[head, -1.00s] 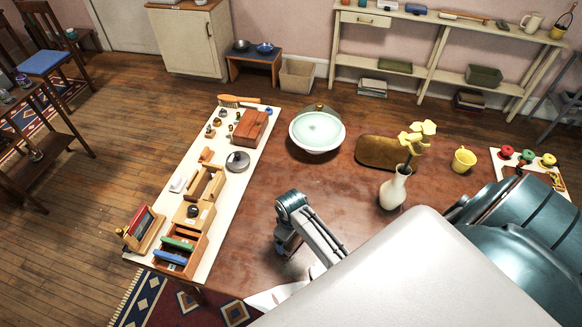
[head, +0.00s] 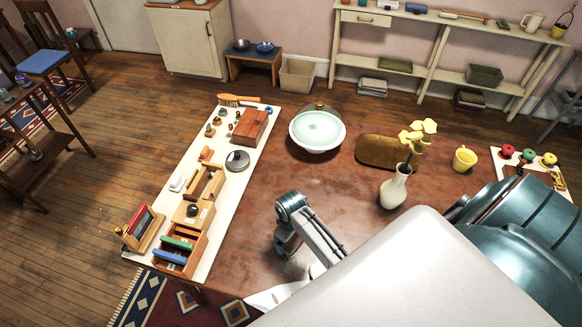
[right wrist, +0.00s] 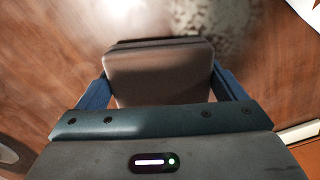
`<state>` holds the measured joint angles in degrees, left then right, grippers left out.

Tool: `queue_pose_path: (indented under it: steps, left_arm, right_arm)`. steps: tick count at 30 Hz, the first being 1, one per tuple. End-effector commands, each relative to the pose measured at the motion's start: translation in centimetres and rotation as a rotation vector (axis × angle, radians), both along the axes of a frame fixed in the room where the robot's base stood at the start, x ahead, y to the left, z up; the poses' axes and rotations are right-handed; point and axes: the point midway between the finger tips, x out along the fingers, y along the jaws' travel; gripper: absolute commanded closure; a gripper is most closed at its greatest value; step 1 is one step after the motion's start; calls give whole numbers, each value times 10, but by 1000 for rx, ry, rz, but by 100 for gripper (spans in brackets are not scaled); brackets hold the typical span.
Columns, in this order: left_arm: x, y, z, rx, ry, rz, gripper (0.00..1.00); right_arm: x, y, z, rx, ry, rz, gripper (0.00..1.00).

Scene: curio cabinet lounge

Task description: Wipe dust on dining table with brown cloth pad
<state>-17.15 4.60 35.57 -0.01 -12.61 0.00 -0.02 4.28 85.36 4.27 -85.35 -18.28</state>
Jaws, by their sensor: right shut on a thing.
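The dining table (head: 262,212) is a brown wooden top. My right gripper (head: 288,245) points down over its near part. In the right wrist view my right gripper (right wrist: 160,88) is shut on the brown cloth pad (right wrist: 158,60), its blue fingers on either side. A pale, speckled dust patch (right wrist: 200,28) lies on the wood just beyond the pad's far edge. I cannot tell whether the pad touches the table. In the head view the pad is hidden by my arm. My left gripper is not in view.
A white runner (head: 222,226) with wooden boxes and small items lies along the left side. A cake stand (head: 317,130), brown tray (head: 380,151), flower vase (head: 393,190) and yellow cup (head: 464,159) stand beyond my arm. Bare wood lies between the runner and vase.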

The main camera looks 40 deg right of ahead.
Motion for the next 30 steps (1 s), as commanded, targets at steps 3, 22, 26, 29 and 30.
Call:
queue_pose_path:
  steps: [3,22,26,29,30]
  left_arm:
    - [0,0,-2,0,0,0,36]
    - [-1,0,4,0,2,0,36]
    - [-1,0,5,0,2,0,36]
    - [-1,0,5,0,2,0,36]
    - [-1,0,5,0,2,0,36]
  right_arm:
    - [0,0,-3,0,0,0,46]
    - [-8,9,-6,1,1,0,46]
    - [-16,19,-7,2,1,0,46]
    - [-21,24,-7,1,0,0,46]
    - [-22,26,-7,1,0,0,46]
